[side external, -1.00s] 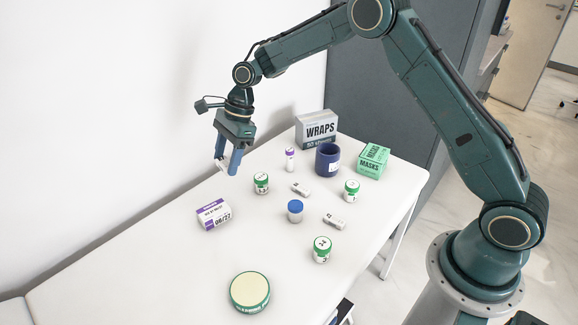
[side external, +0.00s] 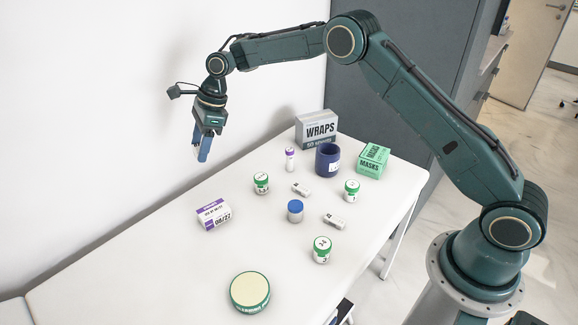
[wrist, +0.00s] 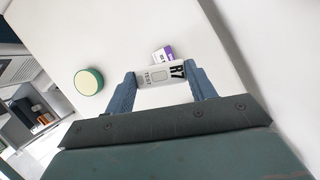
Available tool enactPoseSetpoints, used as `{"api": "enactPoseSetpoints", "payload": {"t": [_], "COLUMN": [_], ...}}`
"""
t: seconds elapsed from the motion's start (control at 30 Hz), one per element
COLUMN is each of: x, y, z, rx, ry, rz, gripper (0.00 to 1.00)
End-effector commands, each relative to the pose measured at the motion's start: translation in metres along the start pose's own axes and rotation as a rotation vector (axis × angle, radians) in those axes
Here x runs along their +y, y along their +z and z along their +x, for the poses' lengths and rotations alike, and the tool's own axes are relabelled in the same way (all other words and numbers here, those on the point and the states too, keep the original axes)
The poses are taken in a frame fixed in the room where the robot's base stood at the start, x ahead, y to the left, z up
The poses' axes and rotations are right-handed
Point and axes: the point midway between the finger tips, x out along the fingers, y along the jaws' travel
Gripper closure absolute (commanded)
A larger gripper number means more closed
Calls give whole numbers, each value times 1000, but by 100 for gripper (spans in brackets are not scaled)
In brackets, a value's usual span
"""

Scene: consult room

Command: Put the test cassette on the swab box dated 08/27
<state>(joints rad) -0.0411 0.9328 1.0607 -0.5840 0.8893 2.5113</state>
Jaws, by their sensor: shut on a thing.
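My gripper (side external: 199,148) is shut on the test cassette, a small white piece that reads "TEST" and "R7" in the wrist view (wrist: 160,74). It is held in the air between the two blue fingers, above and to the left of the swab box in the side view. The swab box (side external: 214,214) is white and purple, reads "08/27" and lies on the table near its wall side. In the wrist view the swab box (wrist: 162,54) shows just beyond the cassette, partly hidden by it. The top of the swab box looks bare in the side view.
On the white table (side external: 150,270) stand a round green-rimmed tin (side external: 250,291), a blue-lidded cup (side external: 295,211), several green-lidded jars, a purple-capped vial (side external: 290,159), a blue mug (side external: 327,160), two small white pieces, a wraps box (side external: 317,129) and a masks box (side external: 372,160).

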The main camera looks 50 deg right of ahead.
Motion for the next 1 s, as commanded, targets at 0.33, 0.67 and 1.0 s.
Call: {"api": "enactPoseSetpoints", "payload": {"t": [0.33,0.67,1.0], "x": [1,1,0], "y": [-21,-45,-58], "z": [50,108,140], "rx": [2,2,0], "ry": [3,3,0], "rz": [1,0,-1], "gripper": [66,66,66]}}
